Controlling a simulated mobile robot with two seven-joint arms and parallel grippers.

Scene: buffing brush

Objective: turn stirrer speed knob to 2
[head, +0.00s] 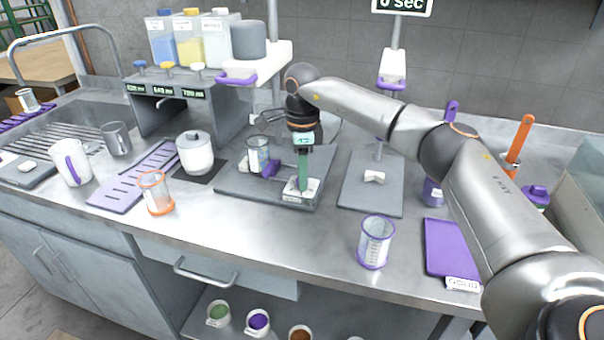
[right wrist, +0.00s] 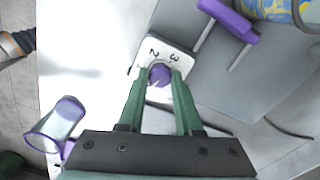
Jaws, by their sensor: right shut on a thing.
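The stirrer has a grey base plate (head: 235,185) on the steel counter. A white dial plate (head: 290,196) sits at its front right corner. In the right wrist view, the dial (right wrist: 146,62) shows the marks 2 and 3 beside a round purple knob (right wrist: 159,74). My right gripper (head: 302,188) points down over the dial. Its green fingers (right wrist: 161,80) are shut on the knob, one on each side. The knob's pointer is too small to read surely. In the head view the fingers hide the knob. My left gripper is not in view.
A beaker (head: 257,157) stands on the stirrer base, left of the gripper, with a purple clamp (head: 270,169) close by. A measuring beaker (head: 376,243) stands front right, near a purple mat (head: 452,248). An orange-rimmed beaker (head: 156,193) stands left.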

